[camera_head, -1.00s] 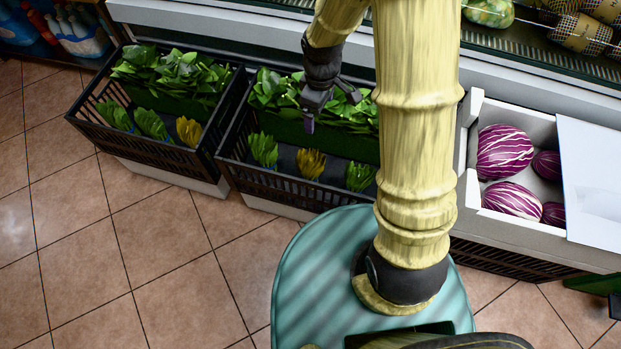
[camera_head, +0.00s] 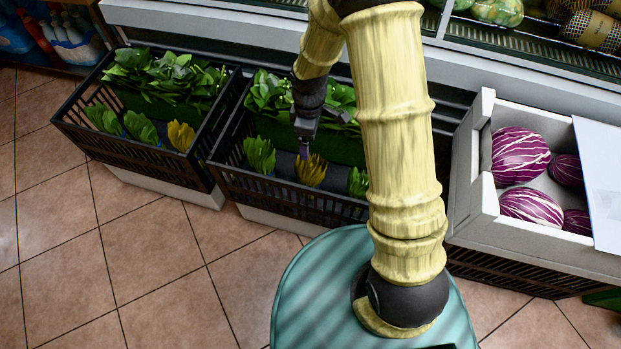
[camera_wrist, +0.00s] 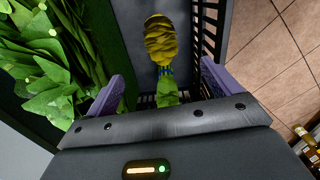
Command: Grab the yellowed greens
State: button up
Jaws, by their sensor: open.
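A bunch of yellowed greens (camera_head: 310,170) stands in the front part of the middle black crate (camera_head: 268,196), between two green bunches (camera_head: 259,154) (camera_head: 358,182). Another yellowed bunch (camera_head: 181,136) is at the front right of the left crate (camera_head: 130,155). My gripper (camera_head: 304,150) is just above and behind the middle crate's yellowed bunch.
Leafy greens (camera_head: 268,92) fill the back of the middle crate, close beside my gripper on the left in the wrist view (camera_wrist: 50,70). A white box (camera_head: 476,215) of purple striped vegetables stands at right. Tiled floor (camera_head: 130,250) is clear in front.

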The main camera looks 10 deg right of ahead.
aim_at(310, 157)
notch_tip(310, 157, down, 9)
jog(key=b, duration=0.4)
jog(key=shift+f, duration=0.15)
notch_tip(310, 157, down, 5)
jog(key=b, duration=0.3)
jog(key=shift+s+d+f+b, duration=0.1)
jog(key=shift+s+f+b, duration=0.05)
jog(key=shift+b, duration=0.2)
jog(key=c, duration=1.7)
jog(key=shift+o, duration=0.2)
